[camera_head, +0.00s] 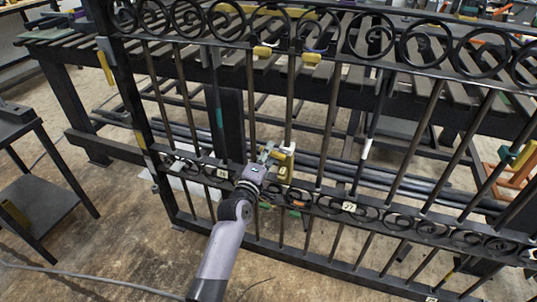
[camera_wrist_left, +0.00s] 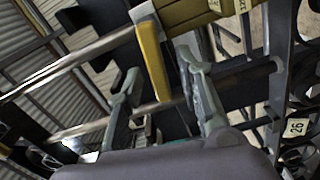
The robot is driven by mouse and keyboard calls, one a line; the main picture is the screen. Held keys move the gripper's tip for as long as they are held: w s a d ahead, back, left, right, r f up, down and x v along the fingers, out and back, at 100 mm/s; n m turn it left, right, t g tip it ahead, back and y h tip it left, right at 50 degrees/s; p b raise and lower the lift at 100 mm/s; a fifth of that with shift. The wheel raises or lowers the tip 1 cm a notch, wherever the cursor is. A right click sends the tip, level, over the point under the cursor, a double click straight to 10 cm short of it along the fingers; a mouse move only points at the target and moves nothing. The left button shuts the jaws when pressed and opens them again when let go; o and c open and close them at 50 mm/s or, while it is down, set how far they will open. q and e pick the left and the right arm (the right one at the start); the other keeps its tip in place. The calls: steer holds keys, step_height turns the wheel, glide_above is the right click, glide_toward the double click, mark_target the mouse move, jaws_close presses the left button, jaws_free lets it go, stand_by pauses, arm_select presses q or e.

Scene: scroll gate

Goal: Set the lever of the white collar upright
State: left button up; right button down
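My left gripper (camera_head: 270,156) is at the gate's lower scroll band, next to a bar with a white collar (camera_head: 288,148) and a yellow part below it. In the left wrist view my left gripper (camera_wrist_left: 160,68) has its two fingers apart. A yellow lever (camera_wrist_left: 153,60) shows between or just beyond the fingers, slanting in the picture; contact cannot be told. A pale collar piece (camera_wrist_left: 143,12) is at the lever's upper end, beside a larger yellow block (camera_wrist_left: 195,12). Another small white sleeve (camera_head: 367,148) sits on a bar farther right. My right gripper is not in view.
The black scroll gate (camera_head: 340,205) spans the view, with thin bars close around the gripper. Yellow pieces (camera_head: 262,52) hang on the upper band. A slatted table (camera_head: 60,40) stands behind; a dark side table (camera_head: 40,195) is at left. Floor in front is mostly clear.

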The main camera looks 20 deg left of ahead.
arm_select(q)
steer(key=shift+w, duration=0.65)
steer(key=shift+c, duration=0.5)
jaws_close()
